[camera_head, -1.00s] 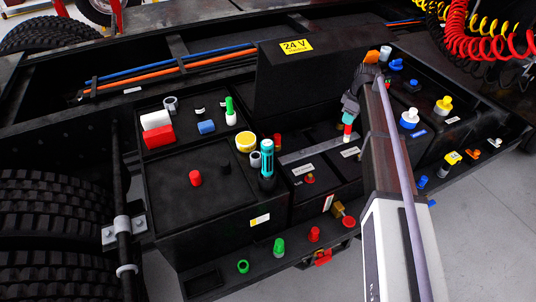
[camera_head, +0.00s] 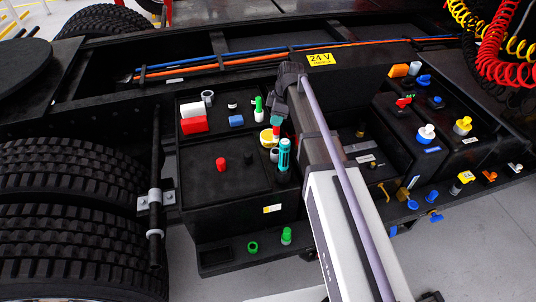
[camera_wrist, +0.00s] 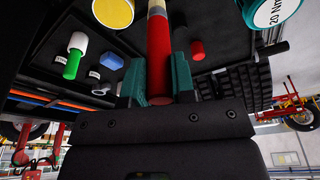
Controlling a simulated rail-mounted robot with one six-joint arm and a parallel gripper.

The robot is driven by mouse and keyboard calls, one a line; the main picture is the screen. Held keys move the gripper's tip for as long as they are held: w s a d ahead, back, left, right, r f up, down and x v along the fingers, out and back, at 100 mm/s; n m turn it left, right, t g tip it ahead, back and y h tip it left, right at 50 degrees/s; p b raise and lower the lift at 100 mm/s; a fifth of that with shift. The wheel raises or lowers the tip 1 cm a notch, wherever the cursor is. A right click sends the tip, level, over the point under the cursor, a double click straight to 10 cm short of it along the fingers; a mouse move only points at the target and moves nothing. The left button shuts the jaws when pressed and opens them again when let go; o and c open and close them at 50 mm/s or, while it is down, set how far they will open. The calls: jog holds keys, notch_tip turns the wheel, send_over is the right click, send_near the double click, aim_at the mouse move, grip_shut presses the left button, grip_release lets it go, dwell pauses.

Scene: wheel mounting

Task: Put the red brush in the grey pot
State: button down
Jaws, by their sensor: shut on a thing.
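The red brush (camera_wrist: 158,48) is upright between the teal fingers of my gripper (camera_wrist: 158,78) in the wrist view, its pale end pointing up in that picture. In the head view, my gripper (camera_head: 276,120) is above the left tray, over the round yellow-topped container (camera_head: 266,136), and little of the brush shows. A small hollow grey pot (camera_head: 207,96) stands at the back of this tray, left of my gripper. Another small pale-grey cup (camera_head: 274,156) stands beside the teal torque tool; I cannot tell which is meant.
The torque tool (camera_head: 284,155) stands upright close below my gripper. A red knob (camera_head: 221,163) stands on the open black panel in front.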

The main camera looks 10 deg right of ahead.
aim_at(278, 133)
jog(key=b+x, duration=0.3)
jog(key=d+b+x, duration=0.1)
jog(key=b+x, duration=0.2)
jog(key=d+b+x, duration=0.1)
jog(key=b+x, duration=0.2)
jog(key=shift+s+a+f, duration=0.1)
jog(key=shift+s+f, duration=0.15)
jog(key=shift+f, duration=0.35)
jog(key=shift+r+p, duration=0.2)
jog(key=shift+p, duration=0.15)
jog(key=shift+f, duration=0.15)
jog(key=c, duration=1)
grip_release()
jog(key=shift+o, duration=0.2)
